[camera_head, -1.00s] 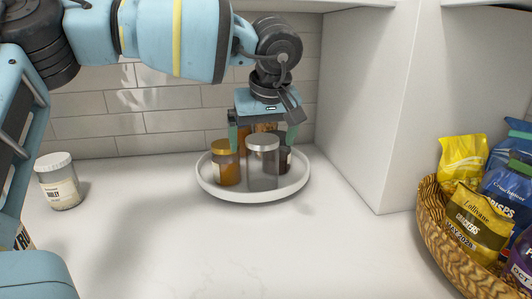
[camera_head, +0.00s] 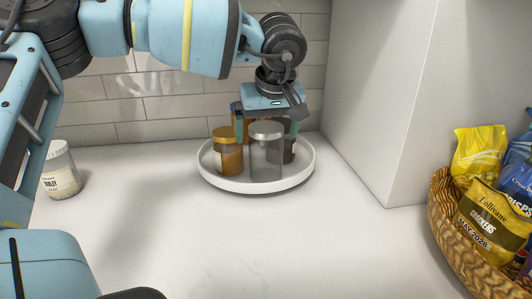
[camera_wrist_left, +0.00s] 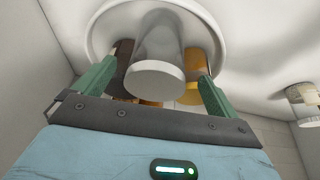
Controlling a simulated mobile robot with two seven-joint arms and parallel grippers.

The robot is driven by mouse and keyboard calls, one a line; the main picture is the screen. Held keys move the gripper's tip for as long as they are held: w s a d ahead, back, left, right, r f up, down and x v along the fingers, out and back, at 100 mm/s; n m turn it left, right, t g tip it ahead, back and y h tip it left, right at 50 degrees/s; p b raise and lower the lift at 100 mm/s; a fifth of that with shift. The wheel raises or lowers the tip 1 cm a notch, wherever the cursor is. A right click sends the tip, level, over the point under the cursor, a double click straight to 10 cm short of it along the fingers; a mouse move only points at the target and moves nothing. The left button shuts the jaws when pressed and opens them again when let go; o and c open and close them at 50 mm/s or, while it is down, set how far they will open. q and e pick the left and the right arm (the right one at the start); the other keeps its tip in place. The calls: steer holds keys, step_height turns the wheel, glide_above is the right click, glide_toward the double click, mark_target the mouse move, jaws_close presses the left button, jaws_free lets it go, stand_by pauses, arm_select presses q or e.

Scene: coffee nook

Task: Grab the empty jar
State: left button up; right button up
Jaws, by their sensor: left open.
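The empty jar (camera_head: 266,156) is clear with a grey lid and stands upright at the front of a round white tray (camera_head: 258,187). An amber jar (camera_head: 228,158) stands to its left, and a dark jar (camera_head: 289,150) stands partly hidden to its right. My left gripper (camera_head: 268,132) is open just behind and above the empty jar. In the left wrist view the empty jar's lid (camera_wrist_left: 155,80) lies between the green fingers (camera_wrist_left: 155,85), with the amber jar (camera_wrist_left: 194,72) and the dark jar (camera_wrist_left: 121,68) near the fingers. My right gripper is not in view.
A white-lidded jar (camera_head: 60,170) stands on the counter at left. A wicker basket (camera_head: 450,228) of snack bags is at right. A white wall panel (camera_head: 375,110) stands right of the tray. The front counter is clear.

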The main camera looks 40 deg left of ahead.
arm_select(q)
steer(key=x, duration=0.4)
steer(key=shift+w+a+f, duration=0.2)
steer(key=shift+f, duration=0.1)
steer(key=c, duration=1.2)
steer(key=shift+r, duration=0.15)
steer(key=shift+r, duration=0.55)
step_height(320, 180, up, 2)
steer(key=shift+r, duration=0.1)
steer(key=s+d+b, duration=0.1)
steer(key=s+d, duration=0.3)
steer(key=d, duration=0.3)
steer(key=s+d+b, duration=0.1)
steer(key=s+d, duration=0.4)
steer(key=d, duration=0.3)
steer(key=shift+s, duration=0.35)
